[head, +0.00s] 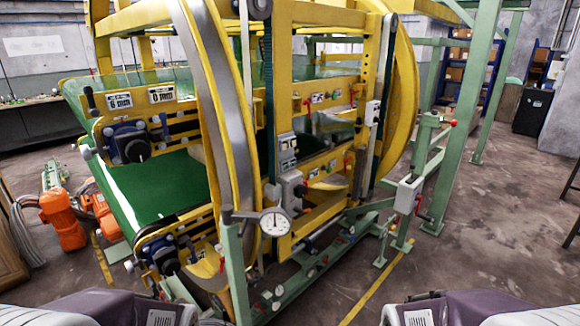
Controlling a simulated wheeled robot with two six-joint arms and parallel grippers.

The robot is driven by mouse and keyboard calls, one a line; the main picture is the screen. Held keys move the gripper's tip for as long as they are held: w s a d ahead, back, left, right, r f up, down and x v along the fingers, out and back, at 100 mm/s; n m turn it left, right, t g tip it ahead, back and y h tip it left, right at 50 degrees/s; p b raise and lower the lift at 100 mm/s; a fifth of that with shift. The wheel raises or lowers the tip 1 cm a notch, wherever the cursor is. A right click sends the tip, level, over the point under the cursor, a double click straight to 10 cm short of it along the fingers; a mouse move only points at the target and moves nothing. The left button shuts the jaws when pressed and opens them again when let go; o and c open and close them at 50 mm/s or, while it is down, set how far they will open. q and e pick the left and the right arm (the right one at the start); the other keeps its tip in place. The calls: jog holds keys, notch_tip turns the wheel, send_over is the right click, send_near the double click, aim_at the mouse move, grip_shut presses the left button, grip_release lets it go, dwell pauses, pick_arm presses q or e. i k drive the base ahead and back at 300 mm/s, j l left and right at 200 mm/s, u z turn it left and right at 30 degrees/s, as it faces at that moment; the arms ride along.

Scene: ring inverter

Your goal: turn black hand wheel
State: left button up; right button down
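A ring inverter with yellow frame and large yellow-and-grey rings (222,125) fills the middle of the head view. On its left side, a dark round knob or wheel (138,150) sits on a blue mount on the upper yellow panel. A second, similar dark round part (166,262) sits on the lower panel, near the floor. I cannot tell for sure which is the black hand wheel. Parts of my two arms show at the bottom left and bottom right edges, well apart from the machine. Neither gripper is in view.
A green post with a round white gauge (274,222) stands in front of the machine. Orange motors (62,222) lie on the floor at left. A green frame with a grey box (408,194) stands at right. The floor (480,225) at right is largely clear.

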aim_at(300, 191)
jog(key=i+l+z, duration=0.25)
jog(key=l, duration=0.3)
jog(key=i+l+u, duration=0.3)
jog(key=i+l, duration=0.15)
jog(key=i, duration=0.2)
jog(key=i+l+u, duration=0.3)
jog(key=i+l, duration=0.3)
